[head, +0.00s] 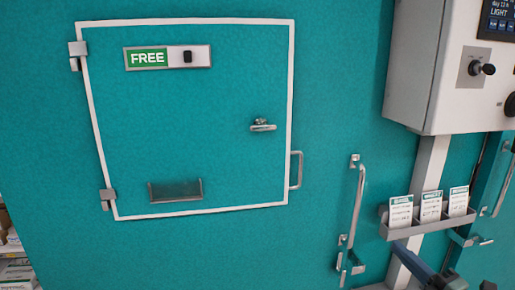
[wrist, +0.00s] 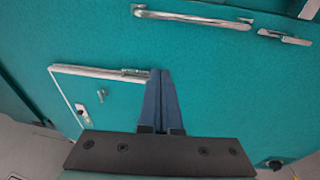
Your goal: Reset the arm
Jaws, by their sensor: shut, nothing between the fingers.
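My gripper (wrist: 161,74) shows in the wrist view with its two blue fingers together and nothing between them. The fingers point up the picture, in front of a teal surface, and their tips overlap the right end of a white-edged panel (wrist: 110,98). I cannot tell whether they touch it. In the head view only a blue-grey part of my arm shows at the lower right edge; the fingertips cannot be made out there.
In the head view, a closed teal door (head: 190,120) has a FREE sign (head: 150,58), a latch (head: 263,126) and a side handle (head: 296,170). A long vertical handle (head: 357,205), a card rack (head: 430,226) and a white control box (head: 440,75) stand to the right.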

